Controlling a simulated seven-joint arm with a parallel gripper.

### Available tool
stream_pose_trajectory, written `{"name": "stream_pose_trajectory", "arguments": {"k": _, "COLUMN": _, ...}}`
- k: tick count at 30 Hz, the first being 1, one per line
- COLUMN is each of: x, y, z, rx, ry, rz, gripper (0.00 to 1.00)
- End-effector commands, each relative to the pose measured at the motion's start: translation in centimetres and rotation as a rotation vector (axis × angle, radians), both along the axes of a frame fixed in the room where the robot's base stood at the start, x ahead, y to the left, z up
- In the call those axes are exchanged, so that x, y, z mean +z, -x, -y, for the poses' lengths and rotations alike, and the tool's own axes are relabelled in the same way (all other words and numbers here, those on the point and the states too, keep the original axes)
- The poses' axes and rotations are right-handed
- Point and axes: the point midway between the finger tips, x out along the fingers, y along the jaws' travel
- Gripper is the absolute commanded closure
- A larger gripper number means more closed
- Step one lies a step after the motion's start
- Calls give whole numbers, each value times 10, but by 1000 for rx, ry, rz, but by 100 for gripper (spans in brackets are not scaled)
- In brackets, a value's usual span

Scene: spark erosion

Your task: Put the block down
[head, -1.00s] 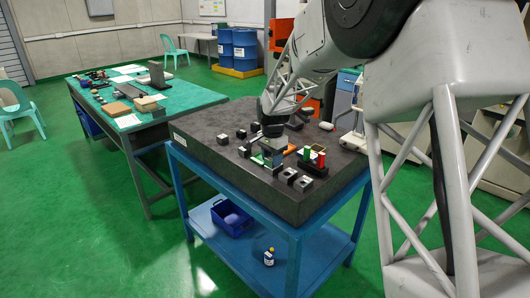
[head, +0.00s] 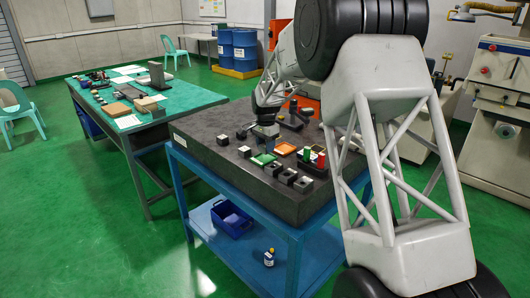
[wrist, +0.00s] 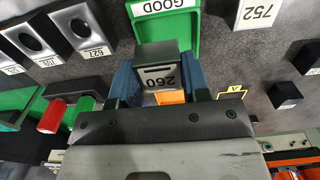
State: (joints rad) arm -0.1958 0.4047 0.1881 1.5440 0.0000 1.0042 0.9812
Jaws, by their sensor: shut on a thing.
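My gripper (wrist: 160,84) is shut on a dark grey block labelled 260 (wrist: 160,74), with a blue-grey finger on either side of it. In the head view my gripper (head: 265,132) is over the back part of the dark stone slab, where the block is hard to make out. The block appears to be held above the surface, but the height is unclear. A green tray labelled GOOD (wrist: 167,32) lies beyond the block in the wrist view. It also shows in the head view (head: 262,159), empty, in front of my gripper.
An orange tray (head: 285,148) lies beside the green one. Blocks with holes (wrist: 75,27) stand in a row; block 752 (wrist: 257,14) and a small dark block (wrist: 285,95) stand apart. A black stand holds red and green cylinders (head: 314,157). The slab (head: 215,160) has bare patches.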

Motion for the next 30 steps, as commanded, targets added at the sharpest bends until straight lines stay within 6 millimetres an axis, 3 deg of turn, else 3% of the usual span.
{"name": "stream_pose_trajectory", "arguments": {"k": 6, "x": -1, "y": -11, "z": -2, "rx": 0, "ry": 0, "rz": 0, "gripper": 94}}
{"name": "stream_pose_trajectory", "arguments": {"k": 18, "x": -2, "y": -12, "z": -2, "rx": 0, "ry": 0, "rz": 0, "gripper": 94}}
{"name": "stream_pose_trajectory", "arguments": {"k": 30, "x": -34, "y": -12, "z": -2, "rx": 0, "ry": 0, "rz": 1, "gripper": 94}}
